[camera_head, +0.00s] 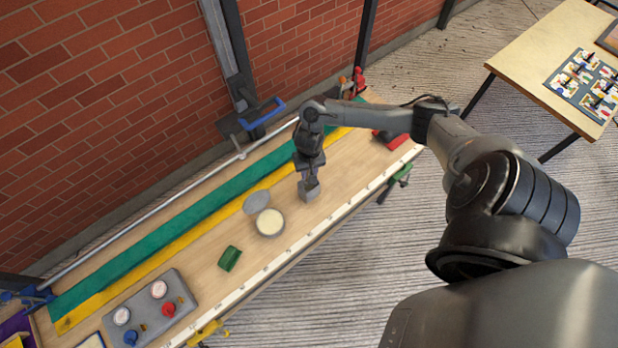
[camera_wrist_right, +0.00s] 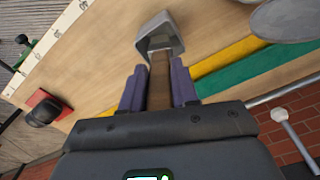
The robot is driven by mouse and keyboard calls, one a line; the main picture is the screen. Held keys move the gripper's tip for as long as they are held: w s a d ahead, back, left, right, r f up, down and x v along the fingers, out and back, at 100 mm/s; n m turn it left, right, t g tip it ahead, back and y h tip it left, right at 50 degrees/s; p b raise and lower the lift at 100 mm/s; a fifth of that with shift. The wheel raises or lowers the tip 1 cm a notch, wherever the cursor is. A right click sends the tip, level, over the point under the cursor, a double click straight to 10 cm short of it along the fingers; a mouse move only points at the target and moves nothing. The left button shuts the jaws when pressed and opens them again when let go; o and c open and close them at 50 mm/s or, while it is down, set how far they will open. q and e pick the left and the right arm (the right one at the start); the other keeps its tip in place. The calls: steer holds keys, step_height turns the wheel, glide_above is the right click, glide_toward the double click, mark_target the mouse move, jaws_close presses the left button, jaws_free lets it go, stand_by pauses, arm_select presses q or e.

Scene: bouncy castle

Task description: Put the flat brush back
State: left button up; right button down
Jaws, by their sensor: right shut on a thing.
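My right gripper (camera_head: 309,172) points down over the workbench in the head view. In the right wrist view its purple-grey fingers (camera_wrist_right: 159,88) are shut on the flat brush, whose brown handle (camera_wrist_right: 160,82) lies between them. A small grey open holder (camera_wrist_right: 160,34) is at the far end of the brush; it also shows in the head view (camera_head: 309,190), on the bench just below the gripper. The brush's end overlaps the holder's opening; I cannot tell how deep it is. The bristles are hidden. My left gripper is not in view.
An open tin with cream contents (camera_head: 270,223) and its grey lid (camera_head: 257,203) sit left of the holder. A green block (camera_head: 229,258) and a grey panel with knobs (camera_head: 150,310) lie farther left. A red-based tool (camera_head: 390,140) is to the right.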

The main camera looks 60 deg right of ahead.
step_height(320, 180, down, 4)
steer(key=shift+f+b, duration=0.1)
steer(key=shift+b, duration=0.25)
steer(key=shift+f, duration=0.45)
steer(key=c, duration=0.8)
jaws_free()
steer(key=shift+c, duration=0.2)
